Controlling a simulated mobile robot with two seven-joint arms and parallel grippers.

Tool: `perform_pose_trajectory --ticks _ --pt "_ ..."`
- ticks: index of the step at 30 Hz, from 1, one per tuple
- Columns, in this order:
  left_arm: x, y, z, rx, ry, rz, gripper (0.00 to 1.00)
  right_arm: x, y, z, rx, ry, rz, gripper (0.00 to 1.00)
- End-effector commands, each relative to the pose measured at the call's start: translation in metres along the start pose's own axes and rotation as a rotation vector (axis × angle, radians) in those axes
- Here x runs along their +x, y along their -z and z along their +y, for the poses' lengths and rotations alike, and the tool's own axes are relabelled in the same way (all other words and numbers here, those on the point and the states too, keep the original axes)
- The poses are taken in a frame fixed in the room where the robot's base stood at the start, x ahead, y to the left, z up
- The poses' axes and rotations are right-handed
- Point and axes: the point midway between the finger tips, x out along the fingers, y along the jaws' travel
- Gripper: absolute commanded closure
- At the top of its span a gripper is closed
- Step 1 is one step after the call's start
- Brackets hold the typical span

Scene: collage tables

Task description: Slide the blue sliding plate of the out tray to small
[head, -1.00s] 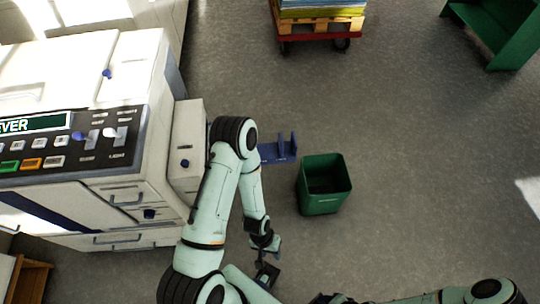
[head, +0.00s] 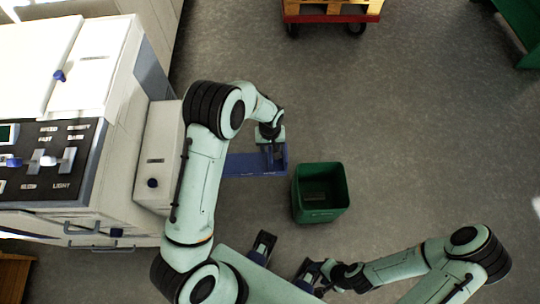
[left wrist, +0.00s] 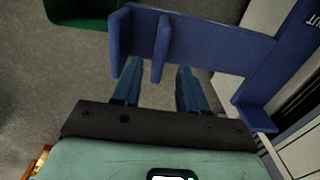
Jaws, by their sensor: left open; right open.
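The blue out tray (head: 242,165) sticks out from the right side of the white copier. Its flat bed also shows in the left wrist view (left wrist: 215,45), with an upright end wall (left wrist: 120,38) at the outer end. The blue sliding plate (left wrist: 162,48) stands upright close to that wall, with a narrow gap between them. My left gripper (head: 271,150) is over the tray's outer end. In the left wrist view its open fingers (left wrist: 158,88) are on either side of the sliding plate; contact cannot be told. My right gripper (head: 314,277) is open and empty, low in the head view.
The white copier (head: 110,110) stands at the left. A green bin (head: 321,212) stands on the floor just right of the tray. A red cart (head: 332,17) with a pallet is at the top. The grey floor right of the bin is clear.

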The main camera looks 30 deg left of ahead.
Motion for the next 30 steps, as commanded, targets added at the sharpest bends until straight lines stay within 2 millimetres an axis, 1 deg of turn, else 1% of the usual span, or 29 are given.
perform_pose_trajectory --ticks 1,3,6,10,15,24,26,27,28,30 --pt "0.014 -0.001 -0.001 -0.001 0.003 -0.004 0.57 0.001 0.000 0.001 0.000 0.000 -0.001 0.45" --pt "0.028 -0.001 0.000 0.000 0.002 -0.003 0.57 0.002 0.000 0.001 0.000 0.000 -0.001 0.45" --pt "0.046 -0.001 0.000 -0.001 0.001 -0.003 0.57 0.003 0.000 0.001 0.000 0.000 -0.001 0.45" --pt "0.064 0.000 0.000 -0.001 0.000 -0.001 0.57 0.004 0.000 0.001 0.000 0.000 -0.001 0.45" --pt "0.075 0.000 0.000 0.000 0.000 -0.001 0.57 0.005 0.000 0.002 0.000 0.000 -0.001 0.45" --pt "0.077 0.000 0.000 0.001 -0.002 0.001 0.57 0.005 0.000 0.002 0.000 0.000 -0.001 0.45" --pt "0.076 0.000 0.000 0.000 -0.001 0.000 0.77 0.005 0.000 0.002 0.000 0.000 -0.001 0.45" --pt "0.076 0.000 0.000 0.001 -0.001 0.000 0.90 0.004 0.000 0.002 0.000 0.000 -0.001 0.45" --pt "0.076 0.000 0.000 0.001 -0.001 0.000 1.00 0.004 0.000 0.002 0.000 0.000 -0.001 0.45" --pt "0.076 0.000 0.000 0.001 -0.001 0.000 1.00 0.004 0.000 0.002 0.000 0.000 -0.001 0.45"
